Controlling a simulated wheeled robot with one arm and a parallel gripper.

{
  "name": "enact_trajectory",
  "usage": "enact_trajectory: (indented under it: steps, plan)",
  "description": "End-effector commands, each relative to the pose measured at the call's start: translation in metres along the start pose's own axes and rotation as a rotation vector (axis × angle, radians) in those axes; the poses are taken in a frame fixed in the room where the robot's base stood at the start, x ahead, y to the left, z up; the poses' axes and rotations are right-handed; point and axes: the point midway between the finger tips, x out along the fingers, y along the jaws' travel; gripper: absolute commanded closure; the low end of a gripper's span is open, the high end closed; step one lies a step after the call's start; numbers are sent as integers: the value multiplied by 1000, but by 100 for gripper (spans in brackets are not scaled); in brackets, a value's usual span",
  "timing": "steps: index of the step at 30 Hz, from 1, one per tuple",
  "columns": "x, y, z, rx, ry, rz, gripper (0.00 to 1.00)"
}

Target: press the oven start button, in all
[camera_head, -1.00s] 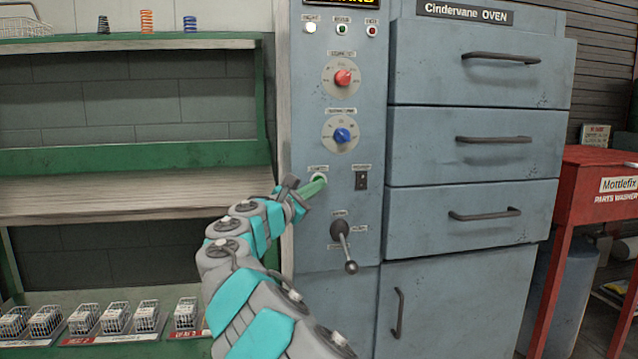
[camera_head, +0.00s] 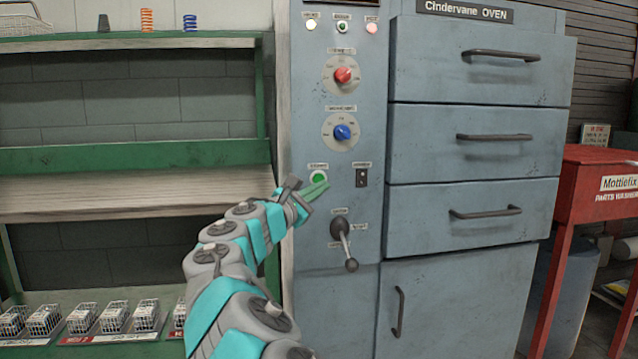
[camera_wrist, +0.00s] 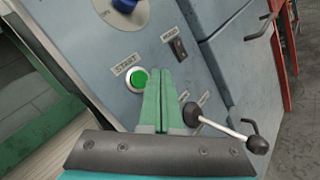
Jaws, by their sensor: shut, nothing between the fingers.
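The green round start button (camera_head: 318,178) sits in a white ring on the grey oven control panel (camera_head: 302,225). It also shows in the wrist view (camera_wrist: 138,79), just left of my fingertips, with a START label above it. My gripper (camera_head: 325,187) has its green fingers shut together with nothing between them. The fingertips are just below and right of the button in the head view, and the button's face is uncovered. I cannot tell the exact gap between the fingertips and the panel.
Above are a red knob (camera_head: 343,75), a blue knob (camera_head: 342,132) and three indicator lamps (camera_head: 342,26). A switch (camera_head: 362,178) is right of the button. A lever with a dark ball (camera_head: 351,265) juts out below. A green shelf rack (camera_head: 130,158) stands left.

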Motion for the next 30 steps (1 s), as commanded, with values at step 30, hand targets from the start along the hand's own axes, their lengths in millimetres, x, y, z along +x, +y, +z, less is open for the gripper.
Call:
enact_trajectory:
  steps: [30]
  plan:
    - [-20,-16,16,5,0,-3,100]
